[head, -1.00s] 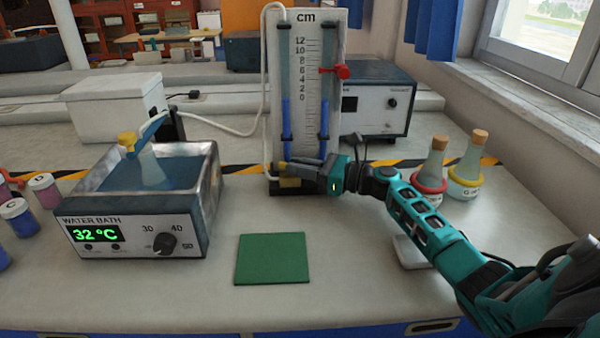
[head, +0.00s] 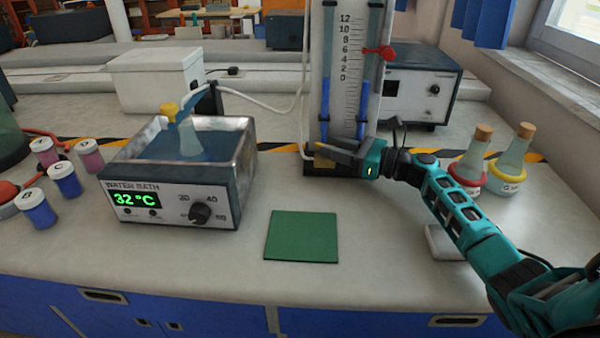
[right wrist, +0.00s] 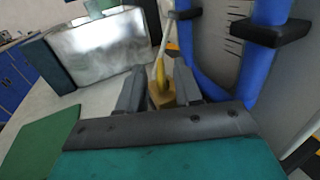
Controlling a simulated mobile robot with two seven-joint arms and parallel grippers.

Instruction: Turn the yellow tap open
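The yellow tap (head: 324,163) sits low at the foot of the white scale board (head: 346,52), which has "cm" marks and blue-filled tubes. My right gripper (head: 330,151) is at the foot of the board, its fingers over the tap and hiding part of it. In the right wrist view the fingers stand apart, one on each side of the yellow tap (right wrist: 161,93). A thin yellow stem rises from its block-like part. I cannot tell whether either finger touches it. My left gripper is not in view.
A water bath (head: 185,170) reading 32 °C with a flask stands at left. A green mat (head: 302,237) lies in front. Two corked flasks (head: 470,160) (head: 510,163) stand right, behind my right arm. A red clip (head: 380,52) is on the board. Several lidded jars stand far left.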

